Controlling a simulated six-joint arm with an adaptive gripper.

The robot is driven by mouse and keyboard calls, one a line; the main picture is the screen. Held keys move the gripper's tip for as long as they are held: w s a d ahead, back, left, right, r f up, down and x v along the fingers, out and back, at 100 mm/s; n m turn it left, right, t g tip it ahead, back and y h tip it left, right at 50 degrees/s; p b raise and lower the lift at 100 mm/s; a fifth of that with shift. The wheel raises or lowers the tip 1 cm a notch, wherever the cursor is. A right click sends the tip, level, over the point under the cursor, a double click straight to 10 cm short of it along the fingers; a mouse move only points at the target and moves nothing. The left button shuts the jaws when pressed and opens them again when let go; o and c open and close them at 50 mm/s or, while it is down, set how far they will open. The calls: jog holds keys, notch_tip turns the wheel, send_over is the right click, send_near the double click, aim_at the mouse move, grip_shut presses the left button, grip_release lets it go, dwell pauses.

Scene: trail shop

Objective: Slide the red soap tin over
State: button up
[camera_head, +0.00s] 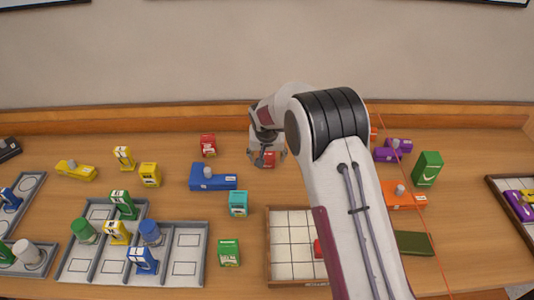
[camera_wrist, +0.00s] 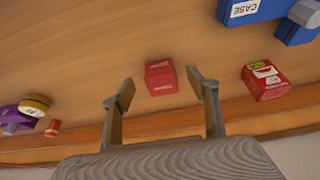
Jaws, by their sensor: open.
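A small red tin (camera_head: 268,160) with a pale label stands on the wooden counter near the back. In the wrist view the red tin (camera_wrist: 160,75) shows between and just beyond my fingertips. My gripper (camera_head: 265,155) is open and low over it; I cannot tell whether a finger touches it. The open fingers also show in the wrist view (camera_wrist: 161,90). A second red box (camera_head: 208,145) with a larger label stands to the left and also shows in the wrist view (camera_wrist: 265,81). Another red item (camera_head: 318,249) is partly hidden by my arm.
A blue case (camera_head: 213,183) lies left of my gripper, with a teal box (camera_head: 238,204) in front. A tiled wooden tray (camera_head: 268,262) sits at the front middle. Grey compartment trays (camera_head: 204,240) are at the left. Purple, orange and green items stand at right. The wall edge is close behind.

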aim_at(267, 161)
jog(key=shift+x, duration=1.95)
jog(key=c, duration=1.3)
